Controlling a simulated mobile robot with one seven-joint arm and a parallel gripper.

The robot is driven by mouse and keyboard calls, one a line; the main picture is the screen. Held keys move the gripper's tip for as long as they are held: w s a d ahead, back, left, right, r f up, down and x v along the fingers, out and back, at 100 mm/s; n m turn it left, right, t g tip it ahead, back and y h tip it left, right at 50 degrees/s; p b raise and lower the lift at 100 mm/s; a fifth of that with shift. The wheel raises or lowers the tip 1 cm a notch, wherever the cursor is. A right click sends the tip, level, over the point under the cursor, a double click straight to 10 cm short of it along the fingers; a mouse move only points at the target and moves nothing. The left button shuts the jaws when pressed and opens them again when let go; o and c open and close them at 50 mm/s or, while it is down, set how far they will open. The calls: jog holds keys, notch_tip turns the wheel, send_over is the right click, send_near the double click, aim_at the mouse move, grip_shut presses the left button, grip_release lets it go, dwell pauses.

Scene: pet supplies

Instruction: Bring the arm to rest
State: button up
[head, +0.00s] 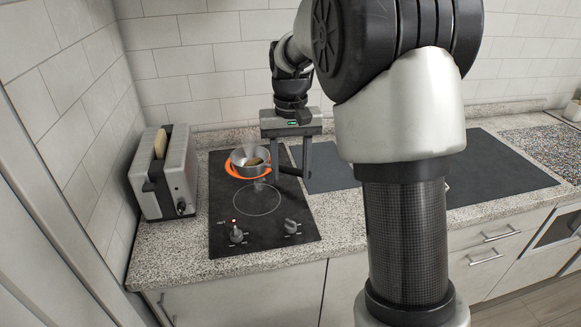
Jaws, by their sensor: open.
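My gripper (287,172) hangs over the black cooktop, pointing down, with its fingers apart and nothing seen between them. It is just right of a small steel pot (244,166) with an orange rim or ring around its base. I cannot tell whether a finger touches the pot. My arm rises in front of the counter and bends over toward the back wall, hiding part of the counter behind it.
A toaster (180,181) with bread in its slot stands left of the cooktop (226,216). A dark panel (500,170) lies on the counter to the right. A tiled wall closes off the back.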

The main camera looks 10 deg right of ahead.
jog(key=s+r+t+p, duration=0.4)
jog(key=s+r, duration=1)
jog(key=s, duration=0.3)
jog(key=s+n+t+p, duration=0.1)
jog(key=s, duration=0.7)
jog(key=shift+s+f+t, duration=0.2)
jog(key=shift+s+t, duration=0.05)
jog(key=shift+t, duration=0.05)
